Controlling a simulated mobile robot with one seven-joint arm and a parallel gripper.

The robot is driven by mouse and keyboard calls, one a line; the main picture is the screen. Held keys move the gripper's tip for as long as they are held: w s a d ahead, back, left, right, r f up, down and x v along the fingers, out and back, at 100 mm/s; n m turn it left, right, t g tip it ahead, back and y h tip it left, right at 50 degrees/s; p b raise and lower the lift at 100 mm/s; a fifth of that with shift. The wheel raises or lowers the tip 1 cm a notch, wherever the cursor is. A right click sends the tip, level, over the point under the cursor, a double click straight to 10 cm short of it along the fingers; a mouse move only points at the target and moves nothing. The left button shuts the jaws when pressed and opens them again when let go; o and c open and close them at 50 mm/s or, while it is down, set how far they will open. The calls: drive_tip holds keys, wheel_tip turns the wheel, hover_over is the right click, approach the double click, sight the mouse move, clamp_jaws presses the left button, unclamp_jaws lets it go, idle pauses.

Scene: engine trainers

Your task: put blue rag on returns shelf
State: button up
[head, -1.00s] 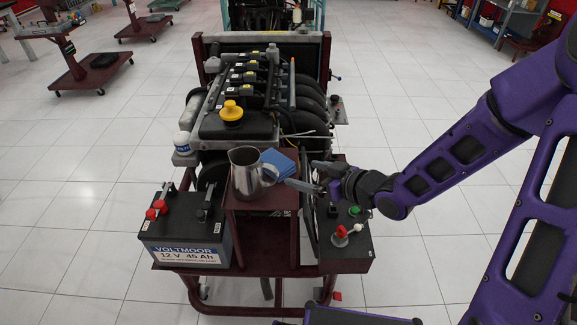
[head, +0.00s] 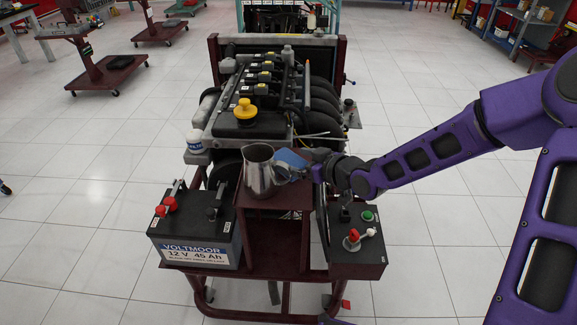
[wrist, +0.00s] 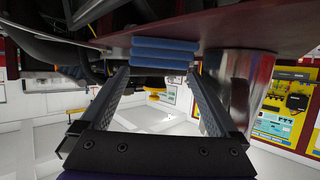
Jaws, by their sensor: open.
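The blue rag (head: 291,158) is folded and lies on the small maroon stand beside the steel pitcher (head: 259,172). In the wrist view the rag (wrist: 163,52) shows as stacked blue folds between and just beyond my fingertips. My gripper (head: 311,164) comes in from the right, right by the rag, and hides part of it. In the wrist view my gripper (wrist: 158,72) is open, one finger on each side; I cannot tell if either touches the rag. I cannot tell which shelf is the returns shelf.
The engine (head: 255,110) stands behind the maroon stand (head: 272,200). A battery (head: 195,232) is at the left and a switch box (head: 358,255) at the right. A blue shelf unit (head: 515,27) stands at the far right. Tiled floor is open on both sides.

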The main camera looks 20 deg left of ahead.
drive_tip(key=shift+b+x, duration=0.4)
drive_tip(key=shift+x, duration=2.7)
drive_tip(key=c, duration=1.3)
drive_tip(key=shift+o, duration=0.2)
wheel_tip(320, 180, up, 10)
drive_tip(key=shift+s+r+p, duration=0.1)
drive_tip(key=shift+p, duration=1.05)
wheel_tip(320, 180, up, 7)
drive_tip(key=p, duration=0.6)
hover_over(284, 156)
drive_tip(key=w+d+f+m+t+h+b, duration=0.1)
drive_tip(key=d+f+m+t+h+b, duration=0.15)
drive_tip(key=d+f, duration=0.45)
drive_tip(key=w+d+f+m+t+h+b, duration=0.25)
drive_tip(key=d+f+m, duration=0.2)
drive_tip(key=d, duration=0.55)
drive_tip(key=s+d+f+m+h, duration=0.2)
drive_tip(key=d+h, duration=0.1)
drive_tip(key=d, duration=0.5)
drive_tip(key=s+d+f+m+t+h, duration=0.1)
drive_tip(key=d+f+m+h, duration=0.1)
drive_tip(key=d, duration=0.7)
drive_tip(key=shift+s+f+m+h, duration=0.3)
drive_tip(key=shift+s+f+h, duration=0.05)
drive_tip(key=shift+f+h, duration=0.4)
